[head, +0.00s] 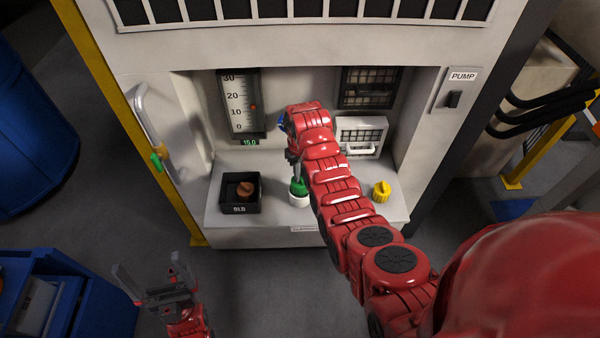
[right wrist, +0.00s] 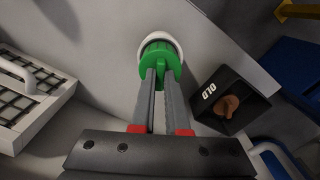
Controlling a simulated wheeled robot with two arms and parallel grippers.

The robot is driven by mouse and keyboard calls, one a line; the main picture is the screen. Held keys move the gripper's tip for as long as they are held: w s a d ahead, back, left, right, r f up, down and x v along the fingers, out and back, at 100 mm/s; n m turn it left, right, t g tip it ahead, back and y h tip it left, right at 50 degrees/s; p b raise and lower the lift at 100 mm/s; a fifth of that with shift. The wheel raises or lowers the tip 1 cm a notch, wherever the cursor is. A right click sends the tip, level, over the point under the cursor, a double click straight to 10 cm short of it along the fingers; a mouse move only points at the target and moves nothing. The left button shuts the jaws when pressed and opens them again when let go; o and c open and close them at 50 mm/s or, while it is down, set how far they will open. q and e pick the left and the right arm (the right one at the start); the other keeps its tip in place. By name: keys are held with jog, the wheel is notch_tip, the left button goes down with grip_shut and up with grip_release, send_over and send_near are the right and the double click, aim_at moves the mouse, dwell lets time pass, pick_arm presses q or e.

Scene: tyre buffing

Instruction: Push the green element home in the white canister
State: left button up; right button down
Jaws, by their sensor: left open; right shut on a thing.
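The green element (head: 299,187) sits in the mouth of the white canister (head: 299,201) on the machine's shelf. In the right wrist view the green element (right wrist: 158,62) shows its ribbed top, with the white canister (right wrist: 160,40) rim around its far side. How deep it sits is hard to tell. My right gripper (head: 297,172) points down over the canister, and its fingers (right wrist: 161,90) are shut on the green element's top. My left gripper (head: 148,277) is open and empty, low at the left, away from the shelf.
A black box marked OLD (head: 240,207) holding a brown piece (head: 245,189) stands left of the canister. A yellow knob (head: 381,190) is at the right. A blue cart (head: 98,310) is lower left.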

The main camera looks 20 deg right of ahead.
jog(key=shift+f+b, duration=1.5)
jog(key=shift+f, duration=0.95)
jog(key=c, duration=0.8)
grip_release()
jog(key=shift+c, duration=0.2)
jog(key=shift+r, duration=0.1)
jog(key=shift+r+p, duration=0.9)
jog(key=shift+r, duration=1.5)
